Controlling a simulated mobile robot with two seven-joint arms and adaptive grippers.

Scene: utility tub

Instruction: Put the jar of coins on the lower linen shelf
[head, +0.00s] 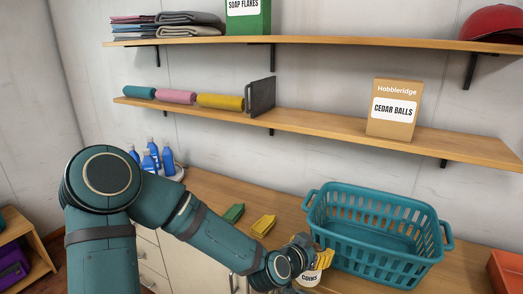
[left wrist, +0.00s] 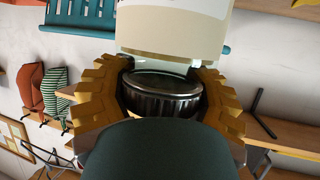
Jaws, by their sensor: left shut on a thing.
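The jar of coins (head: 310,278) has a white label reading COINS and shows at the bottom of the head view, in front of the teal basket. My left gripper (head: 322,261) is shut on it, with yellow fingers. In the left wrist view the fingers (left wrist: 160,95) grip both sides of the jar's dark ribbed lid (left wrist: 160,103); its pale body (left wrist: 172,35) extends beyond them. I cannot tell whether the jar touches the counter. The lower linen shelf (head: 320,124) runs along the wall above. My right gripper is not in view.
The lower shelf holds rolled towels (head: 176,97), a dark bookend (head: 261,96) and a cedar balls box (head: 393,110), with clear board between bookend and box. The upper shelf (head: 330,43) overhangs it. The teal basket (head: 375,240), sponges (head: 263,225) and blue bottles (head: 150,158) stand on the counter.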

